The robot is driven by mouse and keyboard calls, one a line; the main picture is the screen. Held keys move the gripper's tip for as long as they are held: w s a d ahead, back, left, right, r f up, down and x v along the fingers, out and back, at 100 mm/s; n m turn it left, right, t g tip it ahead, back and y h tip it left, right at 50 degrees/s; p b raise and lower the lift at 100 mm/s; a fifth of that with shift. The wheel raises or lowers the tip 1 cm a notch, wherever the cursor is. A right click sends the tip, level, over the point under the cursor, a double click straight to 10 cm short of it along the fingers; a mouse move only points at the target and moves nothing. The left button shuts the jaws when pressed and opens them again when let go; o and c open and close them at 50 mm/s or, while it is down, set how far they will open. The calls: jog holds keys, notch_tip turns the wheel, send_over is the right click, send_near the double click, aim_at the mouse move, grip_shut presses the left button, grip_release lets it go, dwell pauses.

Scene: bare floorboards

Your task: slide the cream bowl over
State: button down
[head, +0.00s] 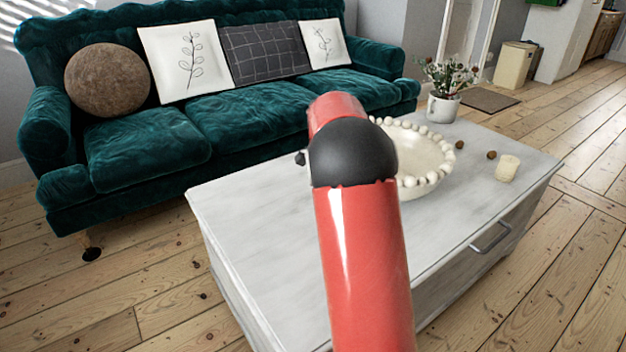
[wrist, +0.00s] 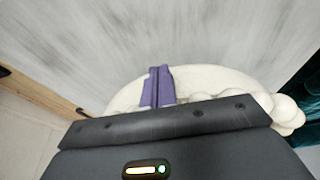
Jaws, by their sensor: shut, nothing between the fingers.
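The cream bowl (head: 420,158) stands on the white coffee table, right of the middle of the head view. It has a beaded rim, and my red and black arm hides its left part. In the wrist view the bowl (wrist: 215,80) shows behind and beside my gripper, with its beads at the right. My gripper (wrist: 157,72) has purple fingers pressed together with nothing between them. The fingers overlap the bowl in that view; I cannot tell whether they touch it. In the head view the fingers are hidden behind my arm.
The coffee table (head: 262,215) is bare at its left. A potted plant (head: 443,106), a cream candle (head: 507,168) and small brown balls (head: 491,155) stand or lie near the bowl. A green sofa (head: 250,115) is behind the table. A drawer handle (head: 491,238) sticks out in front.

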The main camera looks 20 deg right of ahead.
jog(key=d+p, duration=0.1)
jog(key=d, duration=0.1)
jog(key=w+d+p, duration=0.1)
jog(key=d, duration=0.2)
jog(key=d+p, duration=0.1)
jog(key=d, duration=0.2)
jog(key=shift+w+r, duration=0.2)
jog(key=shift+d+f, duration=0.15)
jog(key=shift+d, duration=0.1)
